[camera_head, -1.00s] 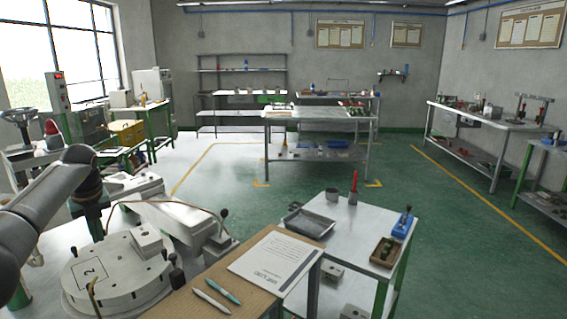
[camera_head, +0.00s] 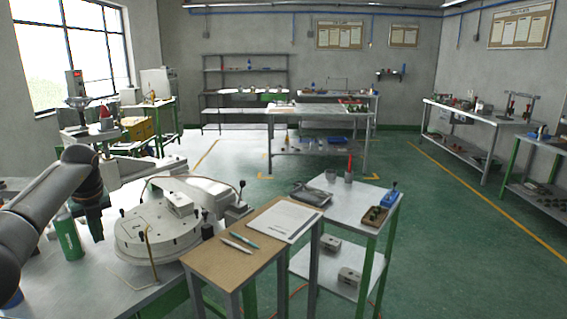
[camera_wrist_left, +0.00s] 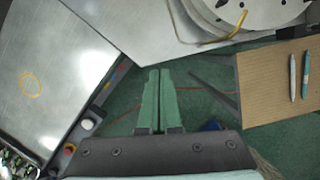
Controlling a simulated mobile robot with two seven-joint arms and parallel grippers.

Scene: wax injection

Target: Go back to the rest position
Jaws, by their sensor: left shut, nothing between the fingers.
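My left arm comes in from the left of the head view, bent over with its gripper (camera_head: 95,232) hanging down. It is beside the round machine plate and apart from it. In the left wrist view my left gripper (camera_wrist_left: 154,75) shows two green fingers pressed together, with nothing between them. Below them are the dark green floor and some cables. My right gripper is out of view.
The round plate (camera_head: 158,250) of the wax machine stands right of my gripper. A green bottle (camera_head: 68,238) is just left of it. A brown board table (camera_head: 215,262) holds paper and two pens. A metal side table (camera_head: 350,214) stands beyond. Open floor lies to the right.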

